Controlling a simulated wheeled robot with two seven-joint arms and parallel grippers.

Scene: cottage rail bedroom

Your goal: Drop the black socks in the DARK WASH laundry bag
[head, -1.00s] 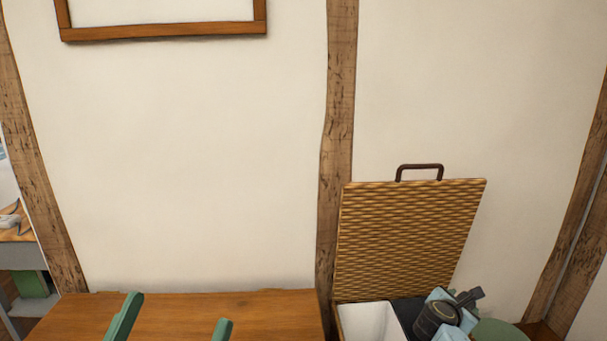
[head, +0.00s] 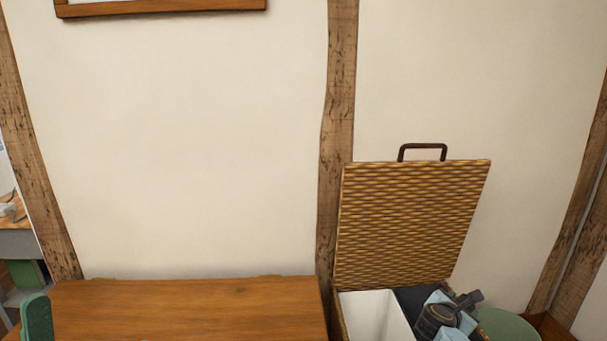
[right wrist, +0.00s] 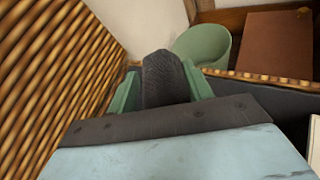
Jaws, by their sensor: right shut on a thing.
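In the right wrist view, my right gripper (right wrist: 164,92) is shut on the black socks (right wrist: 163,72), a dark ribbed bundle between its green fingers. It is over the open wicker hamper (head: 337,310), in front of the raised lid (head: 410,225). The hamper holds a white bag (head: 372,316) on the left and a dark grey bag (head: 412,298) on the right. My right arm is above the dark bag's side. No bag label can be read. The socks cannot be made out in the head view. One green finger of my left gripper (head: 36,318) shows at lower left.
A wooden top (head: 190,305) stands left of the hamper. A green tub (head: 508,325) stands to its right and also shows in the right wrist view (right wrist: 205,42). A timber post (head: 338,130) stands behind, against the white wall.

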